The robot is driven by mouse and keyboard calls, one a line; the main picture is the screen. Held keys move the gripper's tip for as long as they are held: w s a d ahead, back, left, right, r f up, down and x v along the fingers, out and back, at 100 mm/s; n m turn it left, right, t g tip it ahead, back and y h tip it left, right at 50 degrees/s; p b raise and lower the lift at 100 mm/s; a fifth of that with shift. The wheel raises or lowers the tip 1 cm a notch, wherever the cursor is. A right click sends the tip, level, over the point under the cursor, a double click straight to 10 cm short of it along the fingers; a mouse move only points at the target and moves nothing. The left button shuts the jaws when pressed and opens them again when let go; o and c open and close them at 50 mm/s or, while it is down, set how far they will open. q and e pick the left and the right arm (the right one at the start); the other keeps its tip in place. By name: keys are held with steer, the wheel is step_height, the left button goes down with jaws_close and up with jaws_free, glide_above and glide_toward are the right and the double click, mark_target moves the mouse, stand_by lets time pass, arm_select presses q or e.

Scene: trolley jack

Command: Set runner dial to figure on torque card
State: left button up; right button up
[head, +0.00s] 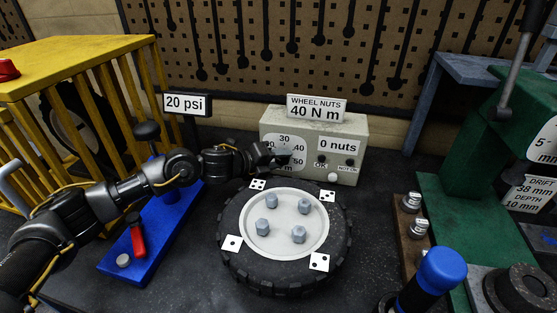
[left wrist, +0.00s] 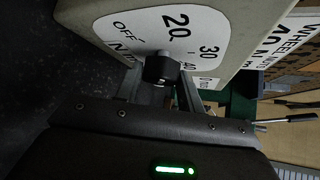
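The pale runner box (head: 347,142) stands behind the wheel, with a white dial scale on its front. My left gripper (head: 279,155) is at that scale and covers part of it in the head view. In the left wrist view the black dial knob (left wrist: 162,70) sits between my left fingers, which look shut on its sides. The scale (left wrist: 205,28) shows OFF, 20, 30 and 40; the knob's pointer setting is unclear. The torque card (head: 316,107) on the box reads WHEEL NUTS 40 N m. My right gripper is not in view.
A tyred wheel (head: 283,270) with several nuts lies in front of the box. A blue jack (head: 150,240) is left of it, under my left arm. A 20 psi card (head: 186,104), yellow cage (head: 75,52) and green press (head: 450,205) stand around. The box display reads 0 nuts.

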arm_select(q)
steer(key=shift+c, duration=1.1)
steer(key=shift+r, duration=0.1)
steer(key=shift+r+m+y+p, duration=0.15)
steer(key=shift+m+y+p, duration=0.4)
steer(key=shift+y, duration=0.25)
steer(key=shift+c, duration=0.2)
steer(key=shift+o, duration=0.2)
steer(key=shift+d+m+y+p, duration=0.15)
steer(key=shift+m+y+p, duration=0.4)
steer(key=shift+y, duration=0.45)
steer(key=shift+m+y+p, duration=0.35)
steer(key=shift+m+y, duration=0.15)
steer(key=shift+y, duration=0.3)
